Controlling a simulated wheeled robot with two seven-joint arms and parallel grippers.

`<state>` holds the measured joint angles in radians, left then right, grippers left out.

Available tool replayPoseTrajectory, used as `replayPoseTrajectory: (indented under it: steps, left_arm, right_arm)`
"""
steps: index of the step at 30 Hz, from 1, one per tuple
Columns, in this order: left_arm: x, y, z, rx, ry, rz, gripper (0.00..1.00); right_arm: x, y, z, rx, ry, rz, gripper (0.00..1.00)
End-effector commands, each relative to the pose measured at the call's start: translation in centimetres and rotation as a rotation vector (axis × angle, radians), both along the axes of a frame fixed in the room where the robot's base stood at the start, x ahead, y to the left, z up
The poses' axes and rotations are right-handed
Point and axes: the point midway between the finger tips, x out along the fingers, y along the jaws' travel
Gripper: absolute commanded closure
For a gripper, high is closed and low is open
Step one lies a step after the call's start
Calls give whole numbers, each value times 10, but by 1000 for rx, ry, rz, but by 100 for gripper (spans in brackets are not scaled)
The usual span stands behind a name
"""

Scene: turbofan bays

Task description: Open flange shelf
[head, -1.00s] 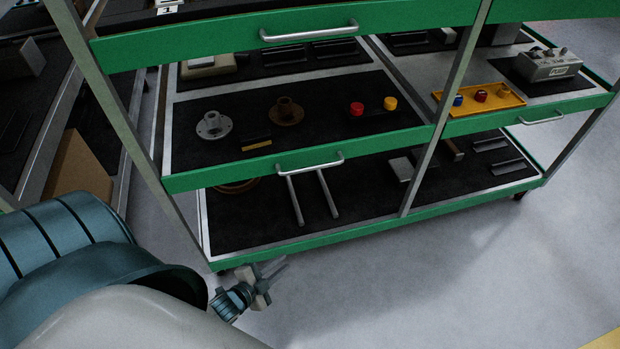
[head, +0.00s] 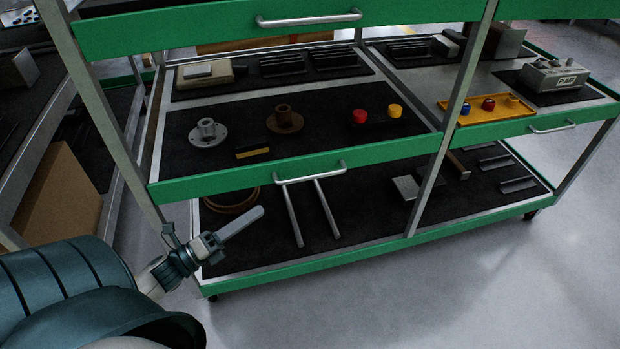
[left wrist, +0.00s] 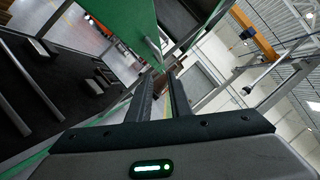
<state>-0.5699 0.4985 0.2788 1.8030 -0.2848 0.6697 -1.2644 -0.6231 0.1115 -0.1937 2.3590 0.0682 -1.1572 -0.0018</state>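The flange shelf (head: 220,181) is the middle-level green-fronted tray on the left side of the rack, with a silver bar handle (head: 310,172). Its front lies about in line with the rack posts. On it stand a grey flange (head: 208,132) and a brown flange (head: 285,120). My left gripper (head: 240,222) is below and left of the handle, apart from it, near the rack's left post. In the left wrist view its two fingers (left wrist: 161,95) are apart with nothing seen between them. My right gripper is not in view.
An upper green front (head: 210,33) overhangs the shelf. The left rack post (head: 105,115) stands close to my left arm. A lower shelf (head: 375,232) holds two grey bars and blocks. A yellow tray (head: 530,112) sits right. Floor at front right is clear.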

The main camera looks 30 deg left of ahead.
Motion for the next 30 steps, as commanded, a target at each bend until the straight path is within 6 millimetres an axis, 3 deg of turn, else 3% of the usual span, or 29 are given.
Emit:
replayPoseTrajectory:
  steps: [11, 30]
  left_arm:
    - [17, -6, 4, -2, -1, 0, 82]
    - [116, -45, 28, -3, 0, 0, 82]
  right_arm:
    - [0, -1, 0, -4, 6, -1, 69]
    - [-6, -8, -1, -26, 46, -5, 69]
